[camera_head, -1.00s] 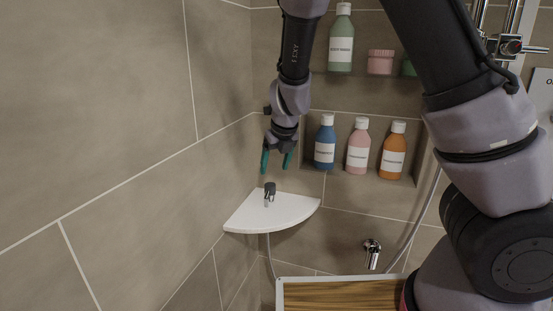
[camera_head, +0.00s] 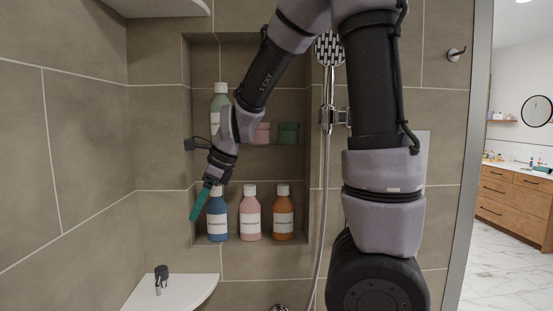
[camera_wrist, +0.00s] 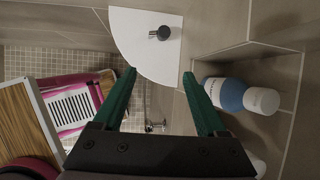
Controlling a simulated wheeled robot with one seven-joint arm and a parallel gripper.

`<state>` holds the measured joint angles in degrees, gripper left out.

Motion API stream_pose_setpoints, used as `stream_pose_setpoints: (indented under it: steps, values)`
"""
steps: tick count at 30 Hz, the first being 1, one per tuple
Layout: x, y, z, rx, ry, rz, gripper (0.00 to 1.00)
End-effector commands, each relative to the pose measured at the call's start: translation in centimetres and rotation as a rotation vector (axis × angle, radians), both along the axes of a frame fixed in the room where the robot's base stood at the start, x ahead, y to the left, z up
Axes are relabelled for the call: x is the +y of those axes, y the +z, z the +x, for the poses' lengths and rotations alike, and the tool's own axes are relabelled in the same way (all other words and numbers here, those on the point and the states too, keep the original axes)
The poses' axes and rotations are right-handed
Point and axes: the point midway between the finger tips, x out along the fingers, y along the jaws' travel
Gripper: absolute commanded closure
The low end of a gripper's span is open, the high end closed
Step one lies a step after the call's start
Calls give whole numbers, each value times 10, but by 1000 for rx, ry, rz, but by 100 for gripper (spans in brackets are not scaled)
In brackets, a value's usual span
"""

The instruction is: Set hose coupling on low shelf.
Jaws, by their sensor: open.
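The hose coupling (camera_head: 161,273), a small dark grey piece with a metallic lower part, stands on the white low corner shelf (camera_head: 190,290). In the wrist view the coupling (camera_wrist: 160,33) sits on the bare quarter-round shelf (camera_wrist: 135,45), beyond my fingertips and apart from them. My gripper (camera_head: 196,205) hangs above and to the right of the coupling, in front of the wall niche, its green fingers seen nearly edge-on. In the wrist view my gripper (camera_wrist: 157,78) is open, with nothing between its fingers.
A blue bottle (camera_head: 217,215) stands close beside my gripper. Pink (camera_head: 250,215) and orange (camera_head: 283,215) bottles stand along the niche. A higher white corner shelf (camera_head: 160,6) shows at top left. The shower hose (camera_head: 324,200) hangs right of the niche.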

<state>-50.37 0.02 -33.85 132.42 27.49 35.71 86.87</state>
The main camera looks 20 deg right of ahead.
Motion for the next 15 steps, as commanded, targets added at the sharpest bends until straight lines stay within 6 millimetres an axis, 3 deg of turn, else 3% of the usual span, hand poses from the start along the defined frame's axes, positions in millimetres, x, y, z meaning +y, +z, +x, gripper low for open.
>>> stream_pose_setpoints:
  steps: [1, 6, 15]
  values:
    - [-16, 18, -6, -58, 81, 1, 26]
    - [-58, 64, -35, -286, 407, -87, 26]
    - [-123, 119, -104, -644, 940, -483, 26]
